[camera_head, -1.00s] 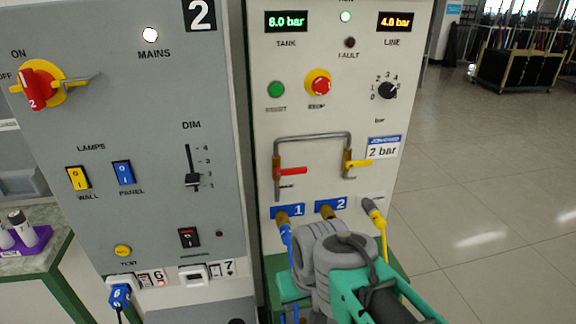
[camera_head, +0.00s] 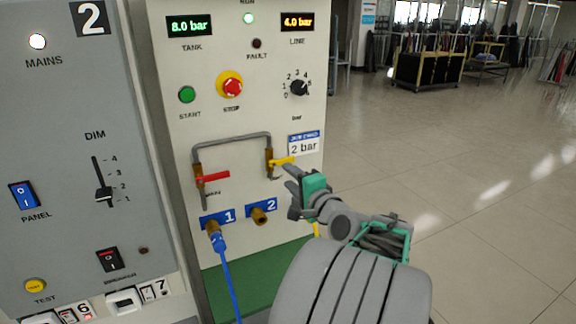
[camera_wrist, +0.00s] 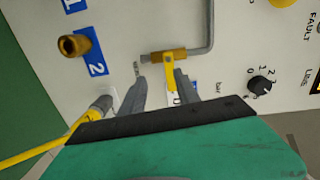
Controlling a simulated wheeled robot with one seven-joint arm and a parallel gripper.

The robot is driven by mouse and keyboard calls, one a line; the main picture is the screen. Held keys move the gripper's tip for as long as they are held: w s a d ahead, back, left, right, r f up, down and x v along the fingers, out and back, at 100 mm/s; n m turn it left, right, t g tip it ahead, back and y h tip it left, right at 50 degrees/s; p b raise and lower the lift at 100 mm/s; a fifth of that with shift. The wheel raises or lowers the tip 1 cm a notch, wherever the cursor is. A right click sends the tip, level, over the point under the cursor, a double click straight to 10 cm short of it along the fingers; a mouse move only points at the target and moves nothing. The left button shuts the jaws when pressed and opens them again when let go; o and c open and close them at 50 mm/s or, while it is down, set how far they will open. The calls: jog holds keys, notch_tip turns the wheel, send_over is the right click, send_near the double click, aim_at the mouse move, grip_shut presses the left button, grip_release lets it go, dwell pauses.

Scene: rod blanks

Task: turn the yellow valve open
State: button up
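The yellow valve (camera_head: 283,161) is on the right leg of a grey pipe loop on the pale panel. Its lever points right, across the upright pipe. In the wrist view the yellow lever (camera_wrist: 170,72) lies between the two fingers of my gripper (camera_wrist: 161,78), nearer the right finger. My gripper (camera_head: 290,184) is in front of the panel, just below and right of the lever in the head view. Its fingers are apart. I cannot tell whether a finger touches the lever.
A red valve lever (camera_head: 214,177) sits on the pipe's left leg. Below are brass outlet 1 (camera_head: 212,228) with a blue hose, and open brass outlet 2 (camera_head: 259,216). A yellow hose (camera_wrist: 42,146) runs beside my gripper. Open floor lies right of the panel.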

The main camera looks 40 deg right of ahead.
aim_at(288, 160)
jog(key=shift+m+t+h, duration=0.4)
jog(key=shift+m, duration=0.3)
jog(key=w+d, duration=0.1)
jog(key=w, duration=0.1)
jog(key=w+d+r+p, duration=0.1)
jog(key=w, duration=0.1)
jog(key=w+d, duration=0.2)
jog(key=shift+d+r, duration=0.1)
jog(key=shift+r, duration=0.05)
jog(key=shift+c, duration=0.6)
grip_shut()
